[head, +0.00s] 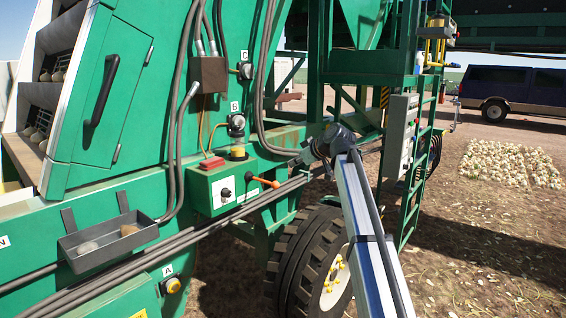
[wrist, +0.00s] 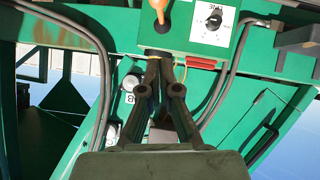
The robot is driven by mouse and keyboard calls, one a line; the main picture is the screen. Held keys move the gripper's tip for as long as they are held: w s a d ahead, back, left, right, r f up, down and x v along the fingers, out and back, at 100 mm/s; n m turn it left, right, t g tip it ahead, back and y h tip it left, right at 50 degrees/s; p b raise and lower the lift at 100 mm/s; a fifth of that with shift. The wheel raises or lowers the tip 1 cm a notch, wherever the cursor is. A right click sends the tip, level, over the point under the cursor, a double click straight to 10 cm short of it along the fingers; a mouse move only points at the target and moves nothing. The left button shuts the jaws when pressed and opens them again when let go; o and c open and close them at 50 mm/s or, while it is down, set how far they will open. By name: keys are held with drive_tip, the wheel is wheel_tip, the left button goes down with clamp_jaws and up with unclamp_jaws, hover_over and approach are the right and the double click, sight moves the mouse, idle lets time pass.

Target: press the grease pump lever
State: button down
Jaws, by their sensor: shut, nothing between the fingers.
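The orange lever (head: 264,181) sticks out to the right from the front of a green control box (head: 205,190) on the machine. A black rotary knob (head: 225,193) is left of it. In the wrist view the lever (wrist: 159,12) shows at the top edge, partly cut off, beside the knob on its white plate (wrist: 213,17). My gripper (head: 294,161) is just right of and above the lever in the head view. In the wrist view my gripper (wrist: 161,55) has its fingers together and empty, tips just below the lever. I cannot tell whether they touch anything.
A red part (head: 211,163) and a gauge marked B (head: 236,121) sit above the box. Hoses (head: 262,75) hang close to my gripper. Grey pipes (head: 200,232) run below the box. A tire (head: 312,262) and a ladder (head: 413,165) stand at the right.

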drive_tip(key=shift+r, duration=0.2)
drive_tip(key=shift+a, duration=0.1)
drive_tip(key=d+f+p+x, duration=0.1)
drive_tip(key=f+p+x, duration=0.1)
drive_tip(key=x, duration=1)
drive_tip(key=shift+f+p, duration=0.4)
drive_tip(key=shift+p, duration=0.35)
drive_tip(key=shift+s, duration=0.1)
